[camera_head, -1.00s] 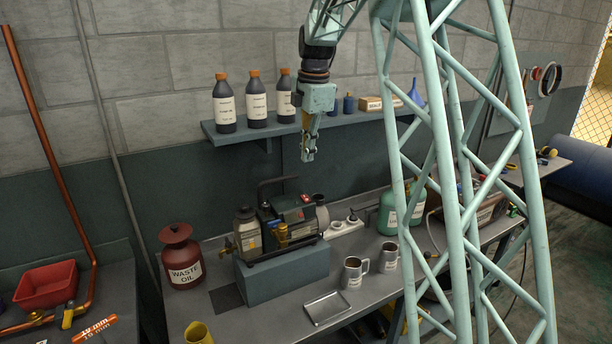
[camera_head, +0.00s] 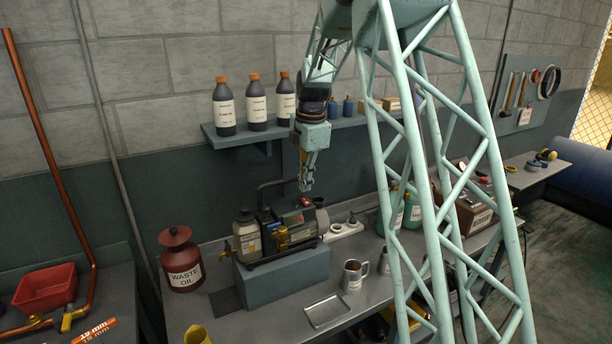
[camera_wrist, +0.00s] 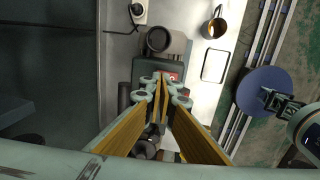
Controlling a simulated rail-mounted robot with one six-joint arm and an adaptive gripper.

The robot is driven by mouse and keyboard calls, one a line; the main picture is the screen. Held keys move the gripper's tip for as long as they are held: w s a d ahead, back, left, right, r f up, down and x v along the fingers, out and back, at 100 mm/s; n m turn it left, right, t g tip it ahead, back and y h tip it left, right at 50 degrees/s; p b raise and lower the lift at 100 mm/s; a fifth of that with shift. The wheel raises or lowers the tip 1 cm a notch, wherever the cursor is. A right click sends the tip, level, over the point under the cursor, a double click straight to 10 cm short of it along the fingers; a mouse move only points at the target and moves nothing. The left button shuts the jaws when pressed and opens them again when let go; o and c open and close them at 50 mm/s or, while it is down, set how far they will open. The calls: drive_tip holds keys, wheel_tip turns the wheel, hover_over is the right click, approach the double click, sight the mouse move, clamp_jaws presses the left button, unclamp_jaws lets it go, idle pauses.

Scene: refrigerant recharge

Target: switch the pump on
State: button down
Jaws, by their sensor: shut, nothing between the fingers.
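The pump (camera_head: 290,228) is a dark machine with a black handle, brass fittings and a red switch (camera_head: 305,201) on its top. It stands on a blue-grey block (camera_head: 288,272) on the bench. My gripper (camera_head: 306,187) points down just above the pump's top, close over the red switch. Its fingers are shut and empty. In the wrist view the fingertips (camera_wrist: 162,84) overlap the pump top, and part of the red switch (camera_wrist: 174,77) shows just beside them. I cannot tell whether they touch it or which way it is set.
A shelf (camera_head: 268,140) with three dark bottles is behind. A white power strip (camera_head: 345,229) lies right of the pump. A metal mug (camera_head: 353,277) and tray (camera_head: 326,311) stand in front. A red waste oil can (camera_head: 180,260) stands at left.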

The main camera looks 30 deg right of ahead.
sight(303, 199)
drive_tip(key=shift+w+f, duration=0.2)
drive_tip(key=shift+f, duration=1.35)
drive_tip(key=shift+w+a+p, duration=0.1)
drive_tip(key=shift+a+p, duration=0.1)
drive_tip(key=shift+p, duration=0.3)
